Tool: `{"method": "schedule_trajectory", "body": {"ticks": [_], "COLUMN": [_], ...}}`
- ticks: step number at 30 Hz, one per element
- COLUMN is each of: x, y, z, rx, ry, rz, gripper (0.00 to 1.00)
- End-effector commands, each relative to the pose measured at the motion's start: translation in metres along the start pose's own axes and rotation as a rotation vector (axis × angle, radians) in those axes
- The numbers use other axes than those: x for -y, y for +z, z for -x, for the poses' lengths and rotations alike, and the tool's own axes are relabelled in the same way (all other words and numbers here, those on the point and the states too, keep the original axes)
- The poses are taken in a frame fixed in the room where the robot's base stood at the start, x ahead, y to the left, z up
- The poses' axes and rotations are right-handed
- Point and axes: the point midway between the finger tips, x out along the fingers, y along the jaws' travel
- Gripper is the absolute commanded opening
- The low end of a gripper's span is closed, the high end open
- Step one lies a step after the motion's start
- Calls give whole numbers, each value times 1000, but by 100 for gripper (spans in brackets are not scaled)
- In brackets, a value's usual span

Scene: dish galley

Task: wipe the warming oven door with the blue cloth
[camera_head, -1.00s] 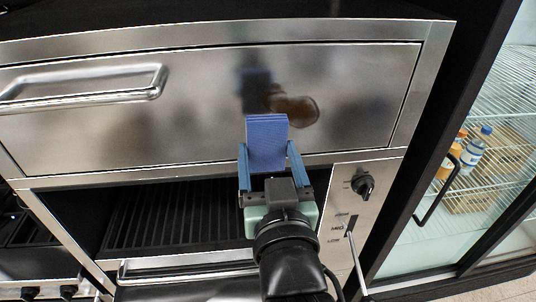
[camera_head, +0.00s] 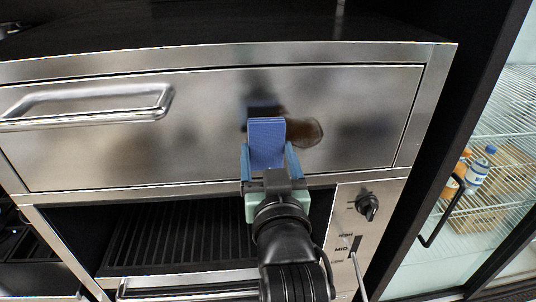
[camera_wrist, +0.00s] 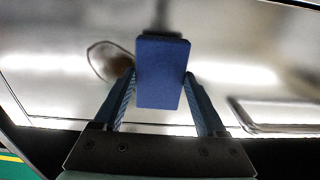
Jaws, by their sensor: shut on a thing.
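The warming oven door (camera_head: 90,150) is a brushed steel panel with a bar handle (camera_head: 90,108) at its left. A brown stain (camera_head: 305,133) shows on the door, right of its middle; it also shows in the wrist view (camera_wrist: 103,62). My gripper (camera_head: 271,160) is shut on the folded blue cloth (camera_head: 266,141), which stands up between the fingers. In the head view the cloth is in front of the door, just left of the stain and overlapping its left part. In the wrist view the cloth (camera_wrist: 161,75) is beside the stain. I cannot tell whether the cloth touches the door.
Below the door is an open bay with a dark ribbed rack (camera_head: 180,235). A control panel with a black knob (camera_head: 367,207) is at its right. A glass-door fridge with bottles (camera_head: 477,172) stands at the far right.

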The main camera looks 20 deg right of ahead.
Motion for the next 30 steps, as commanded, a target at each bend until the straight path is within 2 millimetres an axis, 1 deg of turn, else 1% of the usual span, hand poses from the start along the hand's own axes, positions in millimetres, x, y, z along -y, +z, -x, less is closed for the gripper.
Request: {"method": "schedule_trajectory", "body": {"ticks": [8,30], "x": [0,0], "y": [0,0], "z": [0,-15], "rx": [-1,-2], "ry": [0,0], "rz": [0,0], "gripper": [22,22]}}
